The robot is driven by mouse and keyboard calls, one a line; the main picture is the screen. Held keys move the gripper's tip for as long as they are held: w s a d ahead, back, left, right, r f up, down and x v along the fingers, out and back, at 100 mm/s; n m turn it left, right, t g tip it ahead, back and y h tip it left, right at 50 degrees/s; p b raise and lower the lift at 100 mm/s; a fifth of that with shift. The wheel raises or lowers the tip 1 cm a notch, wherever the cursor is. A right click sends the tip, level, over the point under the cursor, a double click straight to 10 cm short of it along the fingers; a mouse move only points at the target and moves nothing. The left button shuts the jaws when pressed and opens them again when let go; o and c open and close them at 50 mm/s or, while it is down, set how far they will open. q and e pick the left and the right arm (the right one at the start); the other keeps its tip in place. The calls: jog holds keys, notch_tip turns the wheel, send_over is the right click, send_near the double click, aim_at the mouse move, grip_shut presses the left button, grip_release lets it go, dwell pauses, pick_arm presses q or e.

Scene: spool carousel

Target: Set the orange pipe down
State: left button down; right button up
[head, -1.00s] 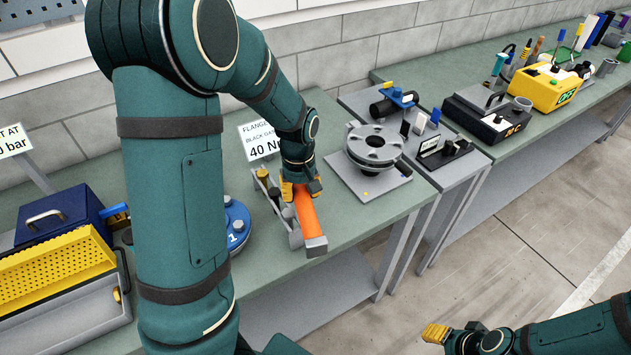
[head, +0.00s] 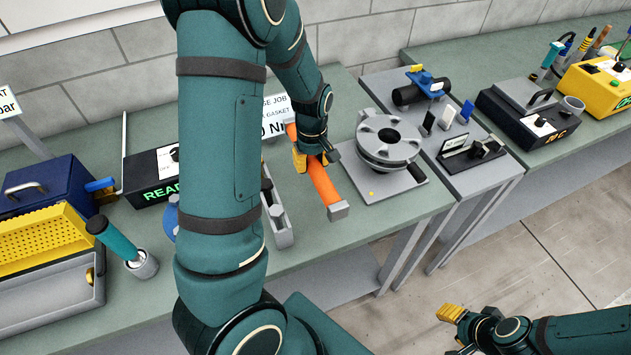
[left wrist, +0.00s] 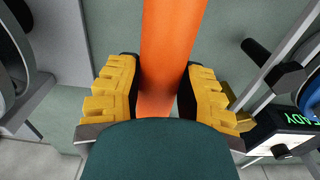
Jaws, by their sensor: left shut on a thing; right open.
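The orange pipe (head: 324,186) has a grey square end piece and lies lengthwise over the green bench, between the grey holder (head: 282,236) and the grey flange plate (head: 405,188). My left gripper (head: 316,160) is shut on it around its middle. In the left wrist view the yellow fingers (left wrist: 162,92) stand on both sides of the pipe (left wrist: 170,40). The pipe is low; I cannot tell whether it touches the bench. The pipe's far part is partly hidden by my gripper. My right gripper (head: 450,314) is open and empty, out over the floor.
The round flange (head: 386,140) stands on its plate close to the right of the pipe. A sign (head: 276,108) stands behind. A black box with green letters (head: 148,180), a teal-handled tool (head: 118,238) and a yellow perforated tray (head: 40,245) are at the left. Bare bench (head: 385,222) lies in front.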

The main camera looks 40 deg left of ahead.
aim_at(313, 186)
pick_arm(q)
jog(key=f, duration=0.3)
jog(key=shift+w+f, duration=0.1)
jog(key=shift+w, duration=0.15)
jog(key=shift+s+f, duration=0.1)
jog(key=shift+f, duration=0.65)
jog(key=shift+f+b, duration=0.4)
jog(key=shift+f, duration=1)
jog(key=shift+f, duration=0.15)
jog(key=c, duration=0.7)
grip_release()
jog(key=shift+o, duration=0.2)
